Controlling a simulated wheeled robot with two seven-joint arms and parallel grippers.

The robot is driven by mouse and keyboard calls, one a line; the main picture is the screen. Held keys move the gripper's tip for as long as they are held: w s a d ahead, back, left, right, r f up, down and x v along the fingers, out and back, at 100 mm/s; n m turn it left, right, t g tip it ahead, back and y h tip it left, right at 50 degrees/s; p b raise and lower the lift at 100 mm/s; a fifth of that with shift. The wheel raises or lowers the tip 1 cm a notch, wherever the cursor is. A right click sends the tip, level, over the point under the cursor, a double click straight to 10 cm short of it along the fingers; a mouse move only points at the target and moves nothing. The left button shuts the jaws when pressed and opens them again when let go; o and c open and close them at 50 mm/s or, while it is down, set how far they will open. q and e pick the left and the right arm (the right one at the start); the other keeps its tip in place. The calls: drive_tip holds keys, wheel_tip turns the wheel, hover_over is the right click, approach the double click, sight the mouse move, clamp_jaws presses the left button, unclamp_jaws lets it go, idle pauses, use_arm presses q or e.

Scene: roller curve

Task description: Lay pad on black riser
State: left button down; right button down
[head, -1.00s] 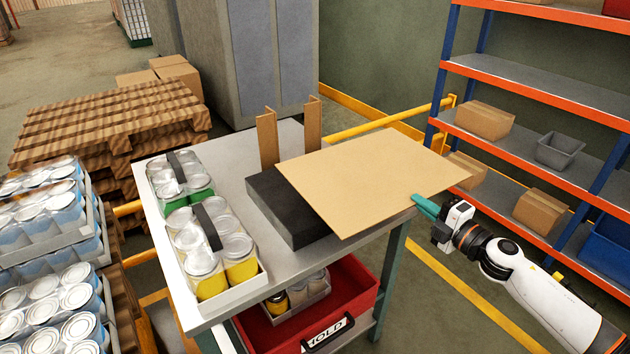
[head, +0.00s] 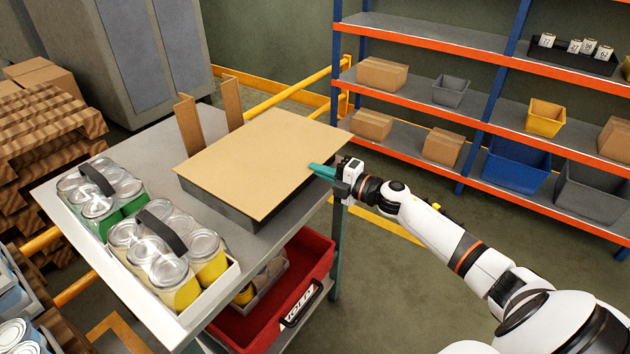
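The pad (head: 265,155) is a thin, flat tan sheet. It lies over the black riser (head: 235,214), a low dark block on the grey table, and covers most of its top. Only the riser's near side and left edge show. The pad's right corner reaches past the riser; whether the pad rests fully flat on it is hard to tell. My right gripper (head: 319,171), with teal fingers, is at the pad's right edge and appears shut on it. My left gripper is out of view.
Two upright brown angle pieces (head: 188,125) stand behind the riser. Two trays of cans, green (head: 104,222) and yellow (head: 185,292), fill the table's left side. A red bin (head: 312,262) sits below. Shelves with boxes and bins stand at the right.

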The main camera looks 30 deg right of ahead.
drive_tip(key=shift+a+f, duration=0.1)
drive_tip(key=shift+f, duration=1.65)
drive_tip(key=shift+f+b, duration=0.1)
drive_tip(key=shift+b, duration=0.25)
drive_tip(key=c, duration=1.6)
unclamp_jaws()
drive_tip(key=shift+c, duration=0.2)
